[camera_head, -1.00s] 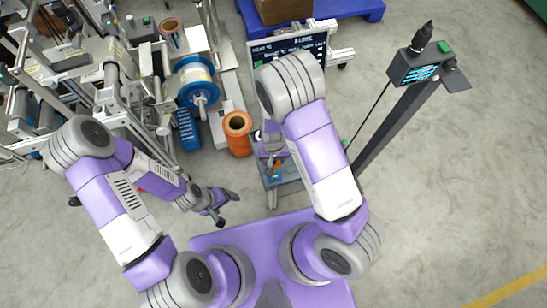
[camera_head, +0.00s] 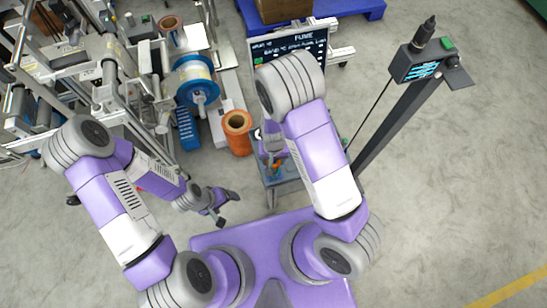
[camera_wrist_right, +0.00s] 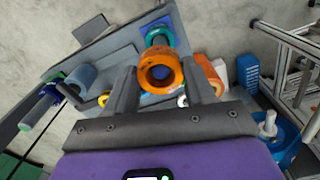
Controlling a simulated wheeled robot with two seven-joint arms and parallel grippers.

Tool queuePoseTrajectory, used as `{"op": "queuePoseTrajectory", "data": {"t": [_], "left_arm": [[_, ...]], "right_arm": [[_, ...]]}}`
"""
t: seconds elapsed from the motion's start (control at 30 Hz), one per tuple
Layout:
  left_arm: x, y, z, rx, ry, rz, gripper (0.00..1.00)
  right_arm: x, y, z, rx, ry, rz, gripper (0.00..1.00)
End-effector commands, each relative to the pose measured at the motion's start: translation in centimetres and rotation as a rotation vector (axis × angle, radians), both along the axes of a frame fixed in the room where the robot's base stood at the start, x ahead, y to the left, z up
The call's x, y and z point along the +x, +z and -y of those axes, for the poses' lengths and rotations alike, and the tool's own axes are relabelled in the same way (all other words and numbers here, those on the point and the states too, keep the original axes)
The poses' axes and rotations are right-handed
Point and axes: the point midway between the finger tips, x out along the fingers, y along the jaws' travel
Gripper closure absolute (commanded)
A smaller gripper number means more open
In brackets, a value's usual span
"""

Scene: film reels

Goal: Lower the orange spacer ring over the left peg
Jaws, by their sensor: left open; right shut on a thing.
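The orange spacer ring (camera_wrist_right: 161,72) is between the fingers of my right gripper (camera_wrist_right: 165,88) in the right wrist view. Something dark blue shows through its hole; I cannot tell whether this is a peg. In the head view the ring (camera_head: 277,168) is a small orange patch above the small grey cart (camera_head: 292,186), and my right gripper (camera_head: 271,158) is partly hidden by its arm. I cannot make out the left peg for certain. My left gripper (camera_head: 227,208) is open and empty over the floor, left of the cart.
In the right wrist view, a teal round part (camera_wrist_right: 160,34) lies just beyond the ring, and a blue-grey roll (camera_wrist_right: 77,78) stands to the left. A large orange spool (camera_head: 238,125) stands left of the cart. A machine frame (camera_head: 110,80) fills the upper left.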

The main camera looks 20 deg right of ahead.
Motion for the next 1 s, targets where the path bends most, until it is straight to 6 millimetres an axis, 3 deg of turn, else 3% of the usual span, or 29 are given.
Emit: {"op": "queuePoseTrajectory", "data": {"t": [0.43,1.0], "left_arm": [[0.0,-1.1,0.0,0.000,0.000,0.000,0.17],[0.0,-1.4,0.0,0.000,0.000,0.000,0.17]], "right_arm": [[0.0,-1.5,0.0,0.000,0.000,0.000,0.79],[0.0,-1.8,0.0,0.000,0.000,0.000,0.79]]}}
